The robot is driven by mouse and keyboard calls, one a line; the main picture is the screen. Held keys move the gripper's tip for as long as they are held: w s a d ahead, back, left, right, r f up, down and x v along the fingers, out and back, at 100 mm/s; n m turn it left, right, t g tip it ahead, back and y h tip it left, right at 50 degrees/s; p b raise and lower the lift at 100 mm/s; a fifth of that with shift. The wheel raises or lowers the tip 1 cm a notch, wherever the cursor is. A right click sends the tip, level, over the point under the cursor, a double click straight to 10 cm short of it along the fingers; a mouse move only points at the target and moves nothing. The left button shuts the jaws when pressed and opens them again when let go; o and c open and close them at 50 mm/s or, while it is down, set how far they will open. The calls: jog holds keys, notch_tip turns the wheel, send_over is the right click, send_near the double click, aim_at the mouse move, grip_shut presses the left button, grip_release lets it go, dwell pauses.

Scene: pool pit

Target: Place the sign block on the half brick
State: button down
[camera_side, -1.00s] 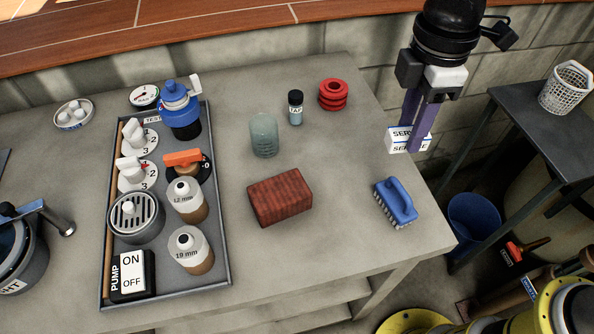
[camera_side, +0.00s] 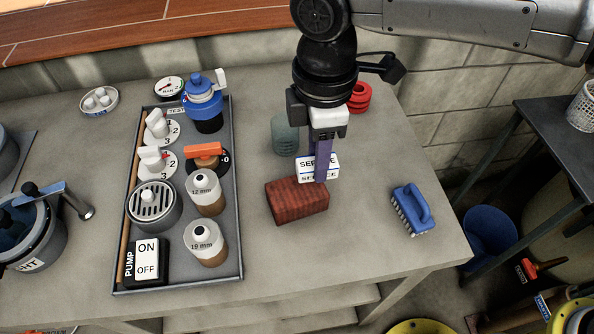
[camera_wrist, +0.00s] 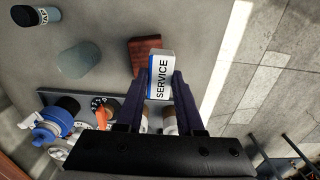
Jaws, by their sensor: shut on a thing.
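The sign block, white with a blue stripe and the word SERVICE, is held between the fingers of my gripper (camera_side: 322,160). The half brick (camera_side: 297,203) is dark red and lies flat on the bench. In the wrist view, the sign block (camera_wrist: 161,75) sits between both purple fingers (camera_wrist: 158,92), and it partly covers the half brick (camera_wrist: 144,47).
A grey-green cup (camera_side: 284,134) stands behind the brick, and a red ribbed part (camera_side: 360,97) is behind my gripper. A blue brush (camera_side: 413,209) lies to the right. A tray (camera_side: 180,280) with bottles and switches is to the left. Bare bench lies in front of the brick.

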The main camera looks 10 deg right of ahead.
jog(key=a+f, duration=0.1)
jog(key=w+f, duration=0.1)
jog(key=w+a+f, duration=0.1)
jog(key=f, duration=0.1)
jog(key=shift+a, duration=0.3)
jog(key=shift+w+f, duration=0.1)
jog(key=shift+f, duration=1.45)
jog(key=shift+f, duration=0.1)
jog(key=c, duration=0.5)
grip_release()
jog(key=shift+c, duration=0.2)
notch_tip(320, 180, up, 12)
